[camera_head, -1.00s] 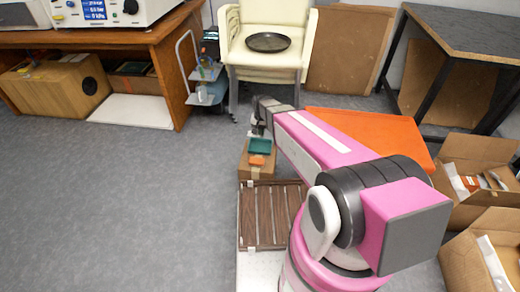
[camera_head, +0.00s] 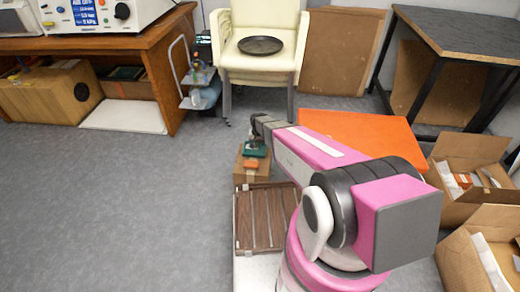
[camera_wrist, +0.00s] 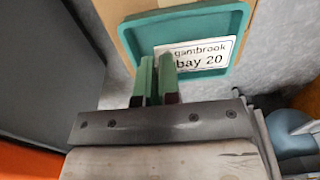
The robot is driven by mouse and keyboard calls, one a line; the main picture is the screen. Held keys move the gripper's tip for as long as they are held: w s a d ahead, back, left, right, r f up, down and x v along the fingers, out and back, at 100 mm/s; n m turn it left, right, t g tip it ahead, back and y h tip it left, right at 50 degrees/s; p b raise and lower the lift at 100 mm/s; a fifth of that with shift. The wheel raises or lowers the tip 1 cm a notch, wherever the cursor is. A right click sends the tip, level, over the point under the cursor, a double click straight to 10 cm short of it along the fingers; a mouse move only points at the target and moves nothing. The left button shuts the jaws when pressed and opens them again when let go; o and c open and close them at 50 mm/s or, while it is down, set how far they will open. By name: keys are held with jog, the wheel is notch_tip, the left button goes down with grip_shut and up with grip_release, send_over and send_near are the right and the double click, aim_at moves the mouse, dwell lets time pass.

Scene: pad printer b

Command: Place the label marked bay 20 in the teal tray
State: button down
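The teal tray (camera_head: 262,153) sits on a cardboard box on the floor. In the wrist view its rim (camera_wrist: 236,12) fills the upper middle. The white label marked bay 20 (camera_wrist: 207,56) lies within the tray's outline, its print facing the camera and its left end partly hidden by a finger. My gripper (camera_wrist: 156,60) is at the tray's near left part, over the label's left end. Its two fingers are close together with a narrow gap. I cannot tell whether they pinch the label's edge. In the head view my gripper (camera_head: 255,141) is small, at the tray.
The cardboard box (camera_head: 250,175) under the tray also bears an orange thing (camera_head: 251,163). A brown slatted pallet (camera_head: 262,218) lies nearer. Open cartons (camera_head: 455,205) stand at right. Floor at left is clear.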

aim_at(260, 152)
jog(key=shift+w+d+f, duration=0.35)
jog(key=shift+w+f, duration=0.15)
jog(key=shift+w, duration=0.1)
jog(key=shift+w+d+f, duration=0.3)
jog(key=shift+w+f, duration=0.15)
jog(key=shift+w, duration=0.15)
jog(key=shift+f, duration=1.85)
jog(key=shift+f, duration=0.1)
jog(key=c, duration=1.3)
grip_release()
notch_tip(260, 152, up, 12)
jog(key=s+d+r, duration=0.3)
jog(key=s+r, duration=0.3)
jog(key=s, duration=0.1)
jog(key=s+d+r+n, duration=0.1)
jog(key=s+d+r, duration=0.3)
jog(key=s+r, duration=0.3)
jog(key=s+d+r+n, duration=0.1)
jog(key=s+d+r, duration=0.3)
jog(key=s+r, duration=0.3)
jog(key=shift+s+d+r, duration=0.1)
jog(key=shift+s, duration=1.05)
